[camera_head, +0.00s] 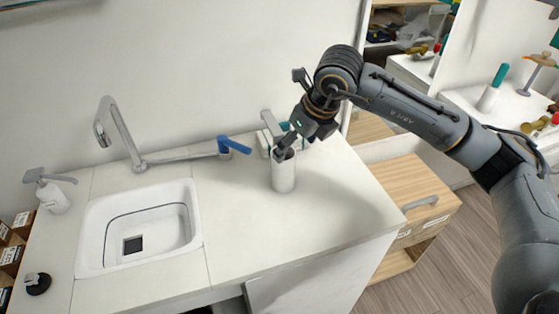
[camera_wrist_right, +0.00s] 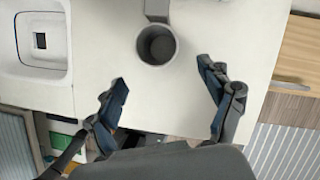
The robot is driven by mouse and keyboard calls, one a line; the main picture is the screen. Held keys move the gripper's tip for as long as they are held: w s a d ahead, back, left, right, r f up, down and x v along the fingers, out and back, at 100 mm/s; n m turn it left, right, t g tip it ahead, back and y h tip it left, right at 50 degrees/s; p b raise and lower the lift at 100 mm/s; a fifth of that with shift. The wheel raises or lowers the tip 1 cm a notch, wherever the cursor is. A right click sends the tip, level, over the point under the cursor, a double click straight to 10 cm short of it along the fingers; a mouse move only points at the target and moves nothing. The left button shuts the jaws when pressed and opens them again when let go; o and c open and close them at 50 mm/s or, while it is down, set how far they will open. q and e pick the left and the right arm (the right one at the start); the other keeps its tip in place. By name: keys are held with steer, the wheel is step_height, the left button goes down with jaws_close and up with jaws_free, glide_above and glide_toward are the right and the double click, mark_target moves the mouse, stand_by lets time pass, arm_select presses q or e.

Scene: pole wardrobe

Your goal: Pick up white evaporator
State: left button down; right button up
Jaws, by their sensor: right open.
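A white, open-topped cylinder (camera_head: 284,178) stands upright on the white counter, right of the sink. It best fits the white evaporator, though I cannot be sure of the name. My right gripper (camera_head: 284,147) is at its top in the head view, and a finger overlaps its rim there. In the right wrist view the cylinder's round opening (camera_wrist_right: 157,45) lies just beyond the open fingertips (camera_wrist_right: 162,76), roughly centred between them. Nothing is held. Whether a finger touches the rim cannot be told. My left gripper is out of view.
A dispenser-like white object (camera_head: 270,124) stands close behind the cylinder. The counter in front is clear. A wooden drawer unit (camera_head: 415,190) stands right of the counter edge.

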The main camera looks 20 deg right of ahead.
mark_target(286, 162)
steer(key=p+x, duration=0.1)
steer(key=x, duration=0.6)
steer(key=shift+w+a+f, duration=0.1)
steer(key=shift+a+f, duration=0.05)
steer(key=shift+f, duration=0.2)
steer(key=p+x, duration=0.1)
steer(key=x, duration=0.3)
steer(key=shift+w, duration=0.1)
steer(key=shift+w+f, duration=0.2)
steer(key=shift+f, duration=0.35)
steer(key=shift+r, duration=0.1)
steer(key=c, duration=1.6)
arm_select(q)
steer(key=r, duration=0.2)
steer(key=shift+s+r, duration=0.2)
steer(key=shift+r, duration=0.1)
arm_select(e)
steer(key=shift+r, duration=0.1)
